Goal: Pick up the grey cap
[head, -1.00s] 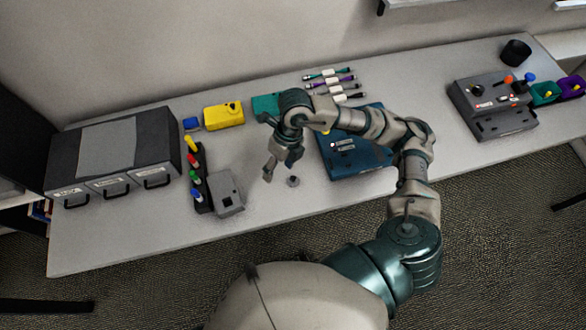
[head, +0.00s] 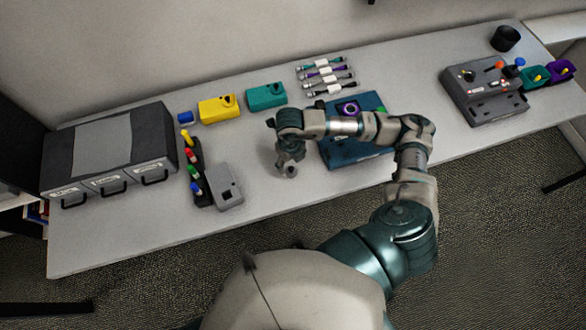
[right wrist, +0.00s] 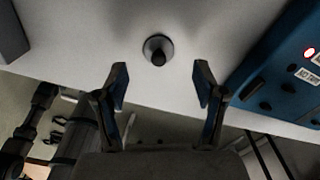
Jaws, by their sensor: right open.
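The grey cap (right wrist: 158,49) is a small round piece with a dark knob, standing on the table in the right wrist view. In the head view the cap (head: 290,171) is at the right gripper's tips, partly covered. My right gripper (head: 288,165) points down over the table's front part. In the right wrist view the right gripper (right wrist: 161,88) is open and empty, with the cap ahead of the gap between its fingers. My left gripper is not in view.
A blue box (head: 350,153) stands close to the right of the gripper. A grey box (head: 225,187) and a dark rack (head: 203,187) with coloured pieces stand to the left. Yellow (head: 220,109) and teal (head: 266,96) boxes are behind. The table's front edge is near.

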